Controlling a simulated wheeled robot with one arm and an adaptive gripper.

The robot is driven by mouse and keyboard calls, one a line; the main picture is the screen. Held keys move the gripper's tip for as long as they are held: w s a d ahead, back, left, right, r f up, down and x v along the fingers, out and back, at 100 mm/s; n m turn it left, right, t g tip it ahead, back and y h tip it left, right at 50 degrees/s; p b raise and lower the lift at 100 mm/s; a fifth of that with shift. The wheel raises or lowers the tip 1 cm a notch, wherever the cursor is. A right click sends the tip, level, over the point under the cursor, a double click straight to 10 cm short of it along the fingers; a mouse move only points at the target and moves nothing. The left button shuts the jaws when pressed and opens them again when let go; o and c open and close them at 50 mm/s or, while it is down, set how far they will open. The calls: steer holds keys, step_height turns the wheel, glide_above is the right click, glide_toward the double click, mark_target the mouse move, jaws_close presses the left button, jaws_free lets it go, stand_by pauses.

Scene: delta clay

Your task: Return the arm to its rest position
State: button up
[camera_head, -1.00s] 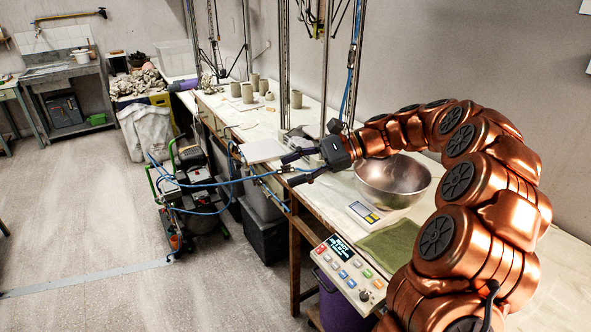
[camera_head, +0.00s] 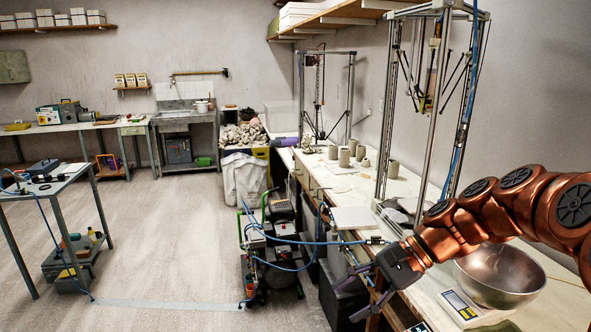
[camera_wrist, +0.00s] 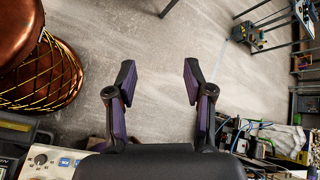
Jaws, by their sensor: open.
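My gripper (camera_head: 358,292) is at the end of my copper arm, in the lower right of the head view. It hangs beside the front edge of the long workbench (camera_head: 405,190), out over the aisle. In the wrist view my gripper (camera_wrist: 158,80) shows two dark purple fingers spread apart. Nothing is between them, only the grey floor (camera_wrist: 165,45) beyond. Part of my arm lies out of the head view at the right.
A metal bowl (camera_head: 500,275) and a small scale (camera_head: 459,304) sit on the bench close to my arm. A compressor cart (camera_head: 270,250) with blue hoses stands left of my gripper. A tall metal frame (camera_head: 462,110) rises from the bench behind it. Open floor (camera_head: 165,245) lies further left.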

steer(key=s+f+n+g+h, duration=0.1)
steer(key=s+f+n+h, duration=0.15)
steer(key=s, duration=0.35)
steer(key=s+f+n+h, duration=0.2)
steer(key=s+h, duration=0.1)
steer(key=s, duration=0.4)
steer(key=s+d+f+n+h, duration=0.5)
steer(key=s+d, duration=0.2)
steer(key=s, duration=0.4)
steer(key=shift+s+d+f, duration=0.25)
steer(key=shift+s+f, duration=0.1)
steer(key=shift+c, duration=0.8)
steer(key=shift+d, duration=0.1)
steer(key=shift+c, duration=0.2)
steer(key=shift+d, duration=0.1)
